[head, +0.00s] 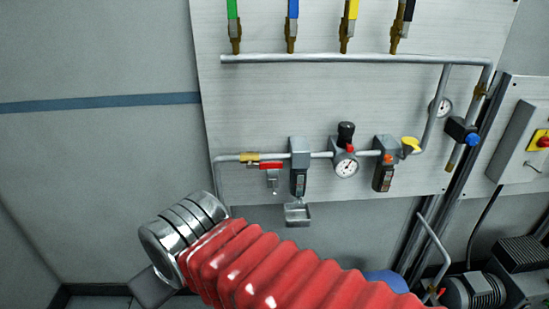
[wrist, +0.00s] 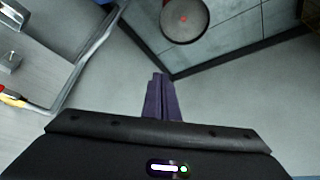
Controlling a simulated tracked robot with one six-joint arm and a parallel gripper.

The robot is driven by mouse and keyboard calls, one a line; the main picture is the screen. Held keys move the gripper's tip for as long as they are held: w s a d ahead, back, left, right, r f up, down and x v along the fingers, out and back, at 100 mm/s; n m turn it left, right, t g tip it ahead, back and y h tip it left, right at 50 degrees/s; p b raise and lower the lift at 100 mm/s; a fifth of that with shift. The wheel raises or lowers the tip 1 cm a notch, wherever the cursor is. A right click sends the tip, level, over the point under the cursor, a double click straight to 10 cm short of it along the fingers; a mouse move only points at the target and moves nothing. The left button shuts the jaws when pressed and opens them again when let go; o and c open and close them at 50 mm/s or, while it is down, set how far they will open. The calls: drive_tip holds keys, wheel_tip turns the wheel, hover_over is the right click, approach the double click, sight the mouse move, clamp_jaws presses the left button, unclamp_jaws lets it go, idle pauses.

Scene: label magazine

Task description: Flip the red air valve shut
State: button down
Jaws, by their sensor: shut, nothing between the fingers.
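The red air valve (head: 271,165) is a red lever on a brass body (head: 249,157), set in the lower grey pipe at the left of the wall panel. Its lever lies along the pipe, pointing right. In the wrist view a red and yellow piece (wrist: 14,99) at the left edge looks like this valve, partly cut off. My gripper (wrist: 158,76) is shut and empty, its dark fingers together in the wrist view, well apart from the valve. In the head view my red-sleeved arm reaches to the lower left, below the valve; the fingertips are not clearly seen there.
A small tray (head: 298,214) hangs below. A dark round disc (wrist: 185,19) shows in the wrist view. The wall left of the panel is bare.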

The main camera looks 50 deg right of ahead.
drive_tip(key=w+d+r+m+t+h, duration=0.15)
drive_tip(key=w+d+r+m, duration=0.35)
drive_tip(key=d, duration=0.6)
drive_tip(key=w+d+r+m+h, duration=0.1)
drive_tip(key=w+d+r+h, duration=0.25)
drive_tip(key=w+d, duration=0.6)
drive_tip(key=s+d+r+m, duration=0.1)
drive_tip(key=s+d, duration=0.3)
drive_tip(key=d, duration=0.4)
drive_tip(key=s+d+r+m+g+h, duration=0.1)
drive_tip(key=s+d, duration=0.3)
drive_tip(key=d, duration=0.4)
drive_tip(key=shift+s+d+r+m+h, duration=0.2)
drive_tip(key=shift+s+r+m+h, duration=0.15)
drive_tip(key=shift+r+m, duration=0.45)
drive_tip(key=shift+f, duration=0.15)
